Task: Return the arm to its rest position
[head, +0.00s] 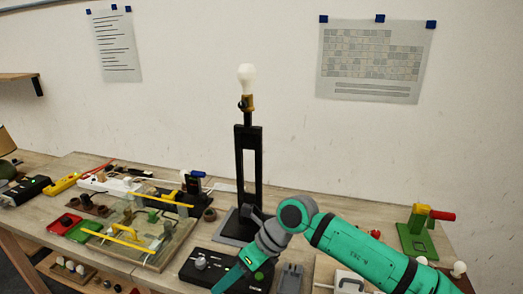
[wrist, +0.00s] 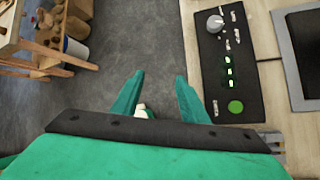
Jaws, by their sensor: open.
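My green arm (head: 365,250) reaches in from the lower right of the head view, over the front of the workbench. Below the fingers is the grey floor, just off the bench edge. The lamp (head: 248,137) stands upright behind the arm, with a white bulb (head: 246,74) on top. The bulb looks unlit. A black control box (wrist: 228,62) with a knob and several green lights lies to the right of the fingers; it also shows in the head view (head: 204,264).
A glass-topped board (head: 150,240) with coloured parts lies left of the lamp. A green and red tool (head: 418,232) stands at the right. A wooden rack (wrist: 22,45) and pots stand on the floor at the wrist view's upper left. Space above the bench's left side is free.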

